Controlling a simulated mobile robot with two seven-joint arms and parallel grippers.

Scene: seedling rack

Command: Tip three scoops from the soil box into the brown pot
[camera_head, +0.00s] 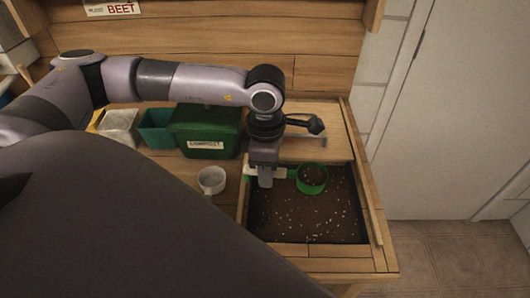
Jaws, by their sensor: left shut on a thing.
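My left gripper (265,182) comes down over the left side of the soil box (376,225). It is shut on the pale handle of a green scoop (323,187). The scoop's round cup is to the right of the gripper, over the back part of the box, with its open side up. Dark soil shows inside the cup. I cannot tell whether the cup touches the soil below. Brown soil with pale specks fills the box. I see no brown pot; the dark shape in front hides part of the bench. My right gripper is not in view.
A small whitish cup (211,181) stands left of the soil box. Behind it are a labelled green bin (200,133), a teal container (155,130) and a pale container (118,127). The wooden back wall (210,40) rises behind. Bare floor lies right of the bench.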

